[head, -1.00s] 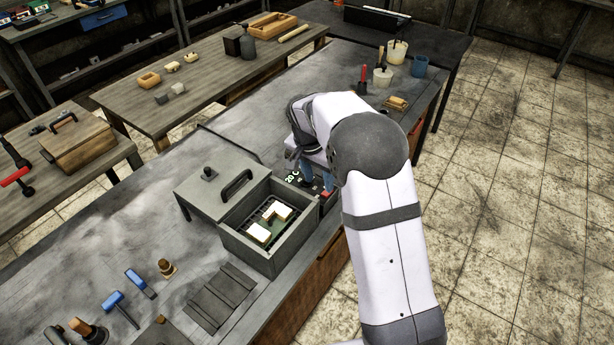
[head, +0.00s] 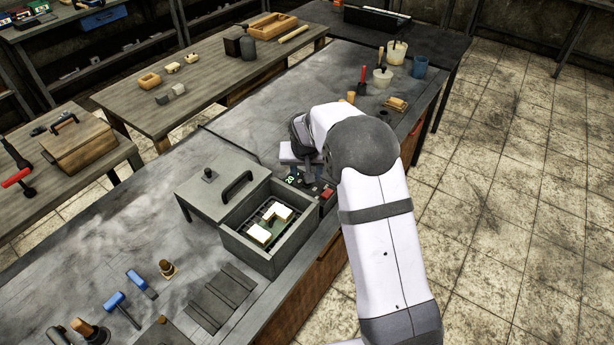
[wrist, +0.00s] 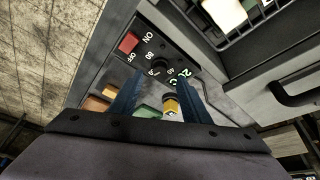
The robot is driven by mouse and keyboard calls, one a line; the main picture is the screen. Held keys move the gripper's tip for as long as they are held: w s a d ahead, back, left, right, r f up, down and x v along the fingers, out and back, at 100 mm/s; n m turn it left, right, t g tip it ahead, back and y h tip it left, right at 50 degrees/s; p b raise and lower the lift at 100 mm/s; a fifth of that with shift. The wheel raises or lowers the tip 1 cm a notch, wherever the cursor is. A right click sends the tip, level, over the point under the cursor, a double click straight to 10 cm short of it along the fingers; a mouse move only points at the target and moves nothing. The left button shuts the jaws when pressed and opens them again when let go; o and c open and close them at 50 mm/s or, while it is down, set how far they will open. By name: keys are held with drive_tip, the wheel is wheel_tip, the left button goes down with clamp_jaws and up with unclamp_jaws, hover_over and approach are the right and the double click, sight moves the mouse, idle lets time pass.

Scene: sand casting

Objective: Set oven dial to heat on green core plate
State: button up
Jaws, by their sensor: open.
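The oven is a grey box (head: 272,258) on the bench, open at the top. Inside it a green core plate (head: 277,226) carries white cores (head: 259,234). Its control panel, at the box's far side, has a red ON/OFF switch (wrist: 129,42), a green "20" readout and a dark dial area marked "80" (wrist: 160,66). My gripper (wrist: 162,80) is open, its two blue fingers pointing at the panel around the dial area. Nothing is seen held between them. Whether a finger touches the dial cannot be told. My arm partly hides the panel in the head view.
The grey lid (head: 222,185) with its black handle stands at the oven's left. Blue-handled tools (head: 117,303) and dark slats (head: 220,298) lie nearer on the bench. Pots and a blue cup (head: 419,67) stand at the far end.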

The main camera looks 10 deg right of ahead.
drive_tip(key=shift+p+x, duration=0.8)
drive_tip(key=shift+x, duration=1.75)
drive_tip(key=c, duration=1)
